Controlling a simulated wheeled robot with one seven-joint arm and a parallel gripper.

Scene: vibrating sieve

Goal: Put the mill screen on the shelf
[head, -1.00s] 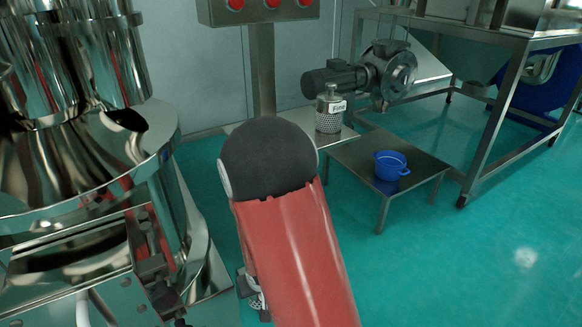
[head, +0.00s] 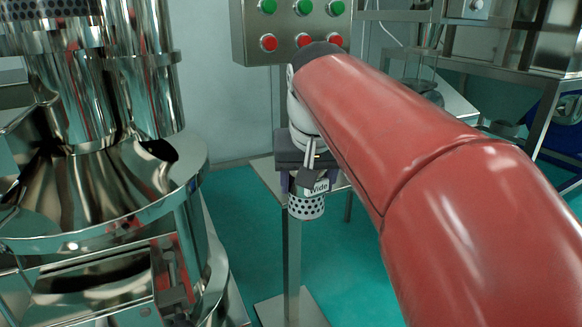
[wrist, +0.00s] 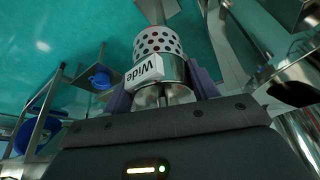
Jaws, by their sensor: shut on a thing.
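The mill screen (head: 306,207) is a steel cylinder with a perforated lower part and a white label reading "Wide". My gripper (head: 309,180) is shut on its upper part and holds it upright, clear of the floor. The wrist view shows the screen (wrist: 158,42) between the two dark fingers of my gripper (wrist: 161,88). The shelf (head: 263,174) is a grey metal plate by the control-panel post. It is partly hidden behind my gripper and the screen. I cannot tell the gap between screen and shelf. The screen labelled "Fine", seen earlier there, is hidden now.
A large polished sieve machine (head: 108,195) stands close on the left. A control panel (head: 290,28) with green and red buttons hangs above my gripper. Its post (head: 291,262) stands below. A blue pot (wrist: 100,78) shows in the wrist view. My red arm blocks the right side.

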